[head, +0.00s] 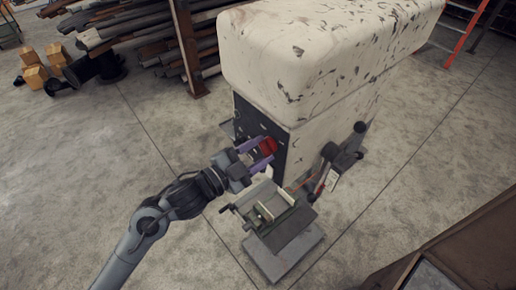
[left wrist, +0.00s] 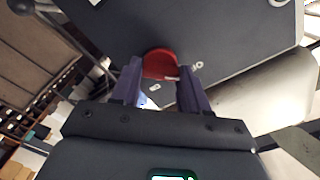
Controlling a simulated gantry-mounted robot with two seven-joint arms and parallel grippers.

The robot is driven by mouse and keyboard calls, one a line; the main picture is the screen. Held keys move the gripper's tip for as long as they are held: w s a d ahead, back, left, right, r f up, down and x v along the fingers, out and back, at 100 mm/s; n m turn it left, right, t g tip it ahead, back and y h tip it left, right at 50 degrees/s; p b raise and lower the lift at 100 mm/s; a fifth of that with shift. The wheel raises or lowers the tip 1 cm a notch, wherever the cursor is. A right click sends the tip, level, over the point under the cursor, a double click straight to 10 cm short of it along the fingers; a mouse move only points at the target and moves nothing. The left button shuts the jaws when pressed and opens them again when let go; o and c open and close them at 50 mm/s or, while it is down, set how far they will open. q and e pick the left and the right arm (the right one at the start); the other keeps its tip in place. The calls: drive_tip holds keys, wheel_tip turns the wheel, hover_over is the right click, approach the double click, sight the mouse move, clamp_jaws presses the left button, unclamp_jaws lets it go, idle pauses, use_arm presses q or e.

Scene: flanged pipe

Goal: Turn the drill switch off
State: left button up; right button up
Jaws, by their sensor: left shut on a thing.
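The drill (head: 310,50) is a large chipped cream machine with a dark front panel (head: 258,130). A red round switch (head: 267,146) sits on that panel; it also shows in the left wrist view (left wrist: 160,63). My left gripper (head: 261,155) reaches up to the panel with its purple fingers on either side of the red switch, and it is shut on it. In the left wrist view the fingers (left wrist: 161,77) flank the switch, and its lower part is hidden or in shadow. My right gripper is not in view.
A drill table with a vise (head: 272,212) stands just below and right of my left gripper. Black-knobbed levers (head: 345,150) stick out on the drill's right side. Racked pipes (head: 140,30) and small yellow boxes (head: 35,75) lie at the back left. The floor at left is clear.

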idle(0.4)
use_arm(q)
drive_tip(key=o, duration=1.1)
drive_tip(key=shift+c, duration=0.2)
drive_tip(key=b+v, duration=0.3)
drive_tip(key=v, duration=0.8)
drive_tip(key=shift+b, duration=0.35)
drive_tip(key=shift+f, duration=0.1)
